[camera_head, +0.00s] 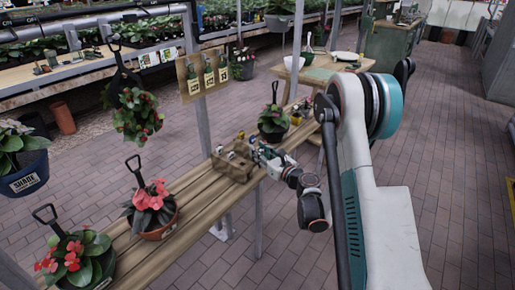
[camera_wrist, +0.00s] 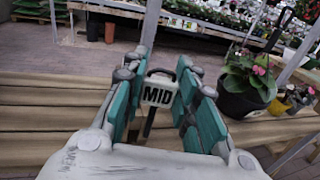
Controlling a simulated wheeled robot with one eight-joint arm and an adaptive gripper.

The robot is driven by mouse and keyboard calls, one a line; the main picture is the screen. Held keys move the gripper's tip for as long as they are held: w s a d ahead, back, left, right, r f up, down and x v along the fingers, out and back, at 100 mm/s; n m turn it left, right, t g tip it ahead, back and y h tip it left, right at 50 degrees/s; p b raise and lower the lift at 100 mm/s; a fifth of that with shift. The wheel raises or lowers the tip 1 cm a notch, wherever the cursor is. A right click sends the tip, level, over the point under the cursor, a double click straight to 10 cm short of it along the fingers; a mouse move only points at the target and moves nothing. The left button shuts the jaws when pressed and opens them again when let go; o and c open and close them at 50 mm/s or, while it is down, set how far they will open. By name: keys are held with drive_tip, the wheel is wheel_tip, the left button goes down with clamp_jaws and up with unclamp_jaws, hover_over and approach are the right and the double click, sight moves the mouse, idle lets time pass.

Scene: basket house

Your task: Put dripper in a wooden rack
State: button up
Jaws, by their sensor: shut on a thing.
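My gripper (camera_wrist: 158,88) is shut on the dripper (camera_wrist: 157,95), a white piece marked "MID" with a black loop on top and a dark stem below. It sits between the teal fingers, which partly hide it. In the head view, my gripper (camera_head: 264,156) is just right of the wooden rack (camera_head: 233,168), low over the plank table. The rack is a small brown box with a few small items in it. I cannot clearly make out the held dripper in the head view. The rack is not clear in the wrist view.
A potted plant (camera_head: 273,123) stands on the plank table beyond my gripper; it is at right in the wrist view (camera_wrist: 245,88). Two red-flowered pots stand nearer on the table. A board with bottles (camera_head: 207,72) is behind. Bare plank (camera_head: 190,190) lies left of the rack.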

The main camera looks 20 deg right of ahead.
drive_tip(key=w+a+f, duration=0.1)
drive_tip(key=w+a, duration=0.4)
drive_tip(key=w, duration=0.2)
drive_tip(key=shift+f, duration=0.25)
idle(0.6)
drive_tip(key=shift+w+f, duration=0.1)
drive_tip(key=shift+f, duration=0.1)
idle(0.9)
drive_tip(key=shift+f, duration=1.25)
drive_tip(key=shift+f, duration=0.15)
drive_tip(key=shift+f, duration=1.35)
drive_tip(key=o, duration=0.9)
drive_tip(key=shift+c, duration=0.2)
